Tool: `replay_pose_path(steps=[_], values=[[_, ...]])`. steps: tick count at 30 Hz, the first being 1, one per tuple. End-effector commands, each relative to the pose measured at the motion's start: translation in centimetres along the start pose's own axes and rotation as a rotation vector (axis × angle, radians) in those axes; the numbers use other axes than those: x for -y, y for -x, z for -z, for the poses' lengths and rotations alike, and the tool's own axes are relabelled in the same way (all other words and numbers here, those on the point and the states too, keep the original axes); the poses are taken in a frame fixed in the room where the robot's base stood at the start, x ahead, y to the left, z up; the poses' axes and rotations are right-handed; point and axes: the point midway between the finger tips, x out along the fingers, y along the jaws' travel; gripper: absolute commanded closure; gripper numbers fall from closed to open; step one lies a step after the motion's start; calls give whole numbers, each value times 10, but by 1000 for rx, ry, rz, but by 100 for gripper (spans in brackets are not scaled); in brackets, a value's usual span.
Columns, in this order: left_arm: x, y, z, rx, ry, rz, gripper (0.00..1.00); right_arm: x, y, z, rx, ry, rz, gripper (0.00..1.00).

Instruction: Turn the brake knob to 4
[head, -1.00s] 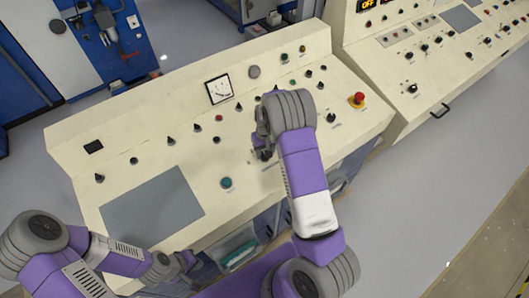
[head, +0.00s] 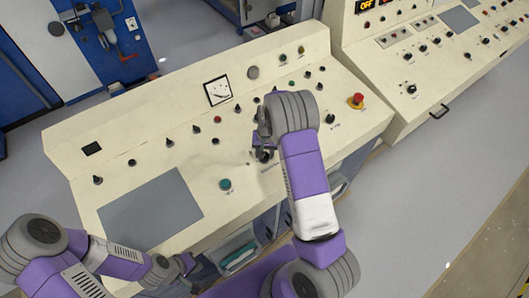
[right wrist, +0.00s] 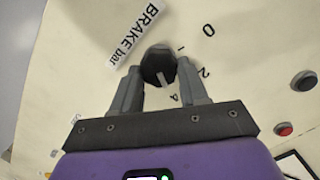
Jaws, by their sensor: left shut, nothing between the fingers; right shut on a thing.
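The brake knob (right wrist: 158,66) is dark and faceted with a pale pointer line. It sits beside the "BRAKE bar" label (right wrist: 137,33) in the right wrist view. Printed figures 0, 2 and 4 (right wrist: 174,98) show around its right side; part of the scale is hidden by a finger. The pointer line points down in that view, roughly toward the 4. My right gripper (right wrist: 159,84) is shut on the knob, one finger on each side. In the head view the right gripper (head: 263,154) is at the panel, largely covering the knob. My left gripper (head: 187,263) is shut and empty near the console's front edge.
The cream console (head: 290,75) carries several other knobs, a green button (head: 225,184), a gauge (head: 218,91) and a red emergency button (head: 356,101). A grey flat panel (head: 150,205) lies at its left. A second console (head: 420,100) stands at the right.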

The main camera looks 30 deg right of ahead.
Motion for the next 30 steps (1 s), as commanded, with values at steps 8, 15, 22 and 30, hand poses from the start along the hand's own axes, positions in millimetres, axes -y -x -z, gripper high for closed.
replay_pose_path(steps=[8,15,22,30], values=[[0,0,0,0,0,0,100,0,1,0,-1,1,0,34],[0,0,0,0,0,0,100,0,0,0,0,2,0,31],[0,0,0,0,0,0,100,0,19,1,-4,2,1,31],[0,1,0,0,0,0,100,1,63,1,-4,2,2,31]])
